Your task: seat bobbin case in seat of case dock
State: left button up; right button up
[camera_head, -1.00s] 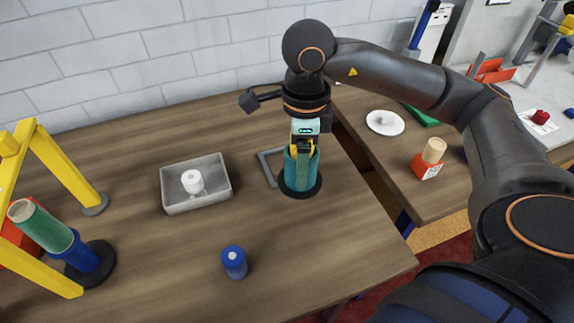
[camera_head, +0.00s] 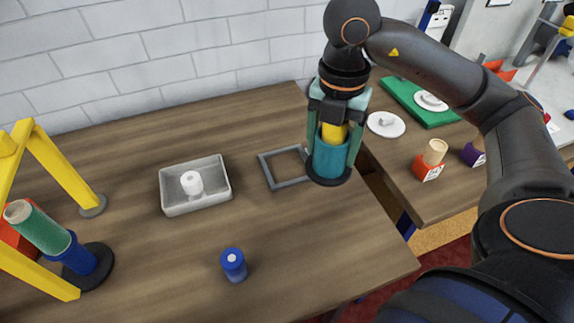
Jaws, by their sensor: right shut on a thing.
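My right gripper (camera_head: 334,158) is shut on a teal cup-like piece (camera_head: 331,160) with a dark round base and a yellow part inside, which I take to be the bobbin case. Its teal fingers lie on both sides of the piece, which hangs roughly upright. A flat grey square frame (camera_head: 266,172), perhaps the case dock, lies on the table just left of the piece. The piece hides the frame's right side. I cannot tell how high the base is above the table. My left gripper is not in view.
A grey tray (camera_head: 167,194) holding a white spool (camera_head: 192,182) stands left of the frame. A blue spool (camera_head: 233,264) stands in front. A yellow stand (camera_head: 70,172) and a tilted green spool (camera_head: 38,223) are at left. A side table holds a white plate (camera_head: 385,124).

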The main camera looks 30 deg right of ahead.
jog(key=w+f, duration=0.3)
jog(key=w, duration=0.1)
jog(key=w+f, duration=0.3)
jog(key=w, duration=0.2)
jog(key=w+f, duration=0.3)
jog(key=w, duration=0.1)
jog(key=shift+w+d+f, duration=0.1)
jog(key=shift+w+f, duration=0.1)
jog(key=shift+w, duration=0.1)
jog(key=shift+w+f, duration=0.2)
jog(key=shift+f, duration=1.55)
jog(key=shift+f, duration=0.1)
jog(key=shift+f, duration=0.15)
jog(key=o, duration=1.6)
jog(key=shift+c, duration=0.2)
notch_tip(320, 180, up, 12)
jog(key=shift+r+p, duration=0.25)
jog(key=shift+p, duration=0.1)
